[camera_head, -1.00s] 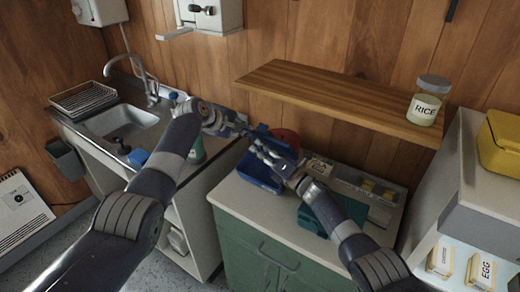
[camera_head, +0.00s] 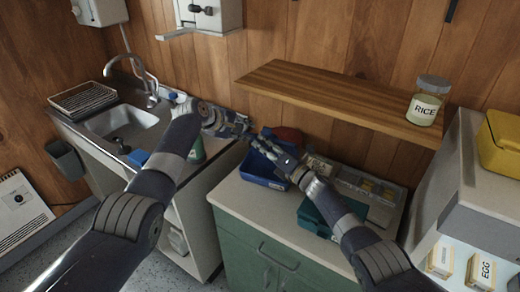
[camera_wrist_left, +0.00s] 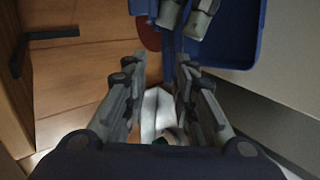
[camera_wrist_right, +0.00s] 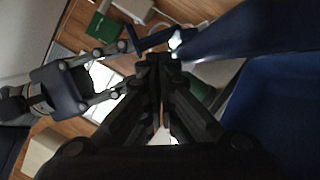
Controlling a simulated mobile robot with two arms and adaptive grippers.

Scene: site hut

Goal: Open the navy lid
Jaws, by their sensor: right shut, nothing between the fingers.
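The navy box (camera_head: 262,177) stands on the counter at its back left, partly hidden by my right gripper. Its open tray-like inside also shows in the left wrist view (camera_wrist_left: 235,38). A navy panel (camera_wrist_right: 255,32), seemingly the lid, slants above the box's inside in the right wrist view; its exact angle is unclear. My right gripper (camera_head: 260,143) is shut and empty above the back of the box, its tips close to the panel. My left gripper (camera_head: 246,132) is open, just left of the right gripper; its fingers (camera_wrist_left: 155,75) are apart with nothing clearly between them.
A teal case (camera_head: 318,218) sits on the counter under my right forearm. A compartment tray (camera_head: 370,190) lies behind it. A wooden shelf (camera_head: 335,103) with a rice jar (camera_head: 425,103) overhangs the back. A sink (camera_head: 125,120) is at left. The counter's front left is clear.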

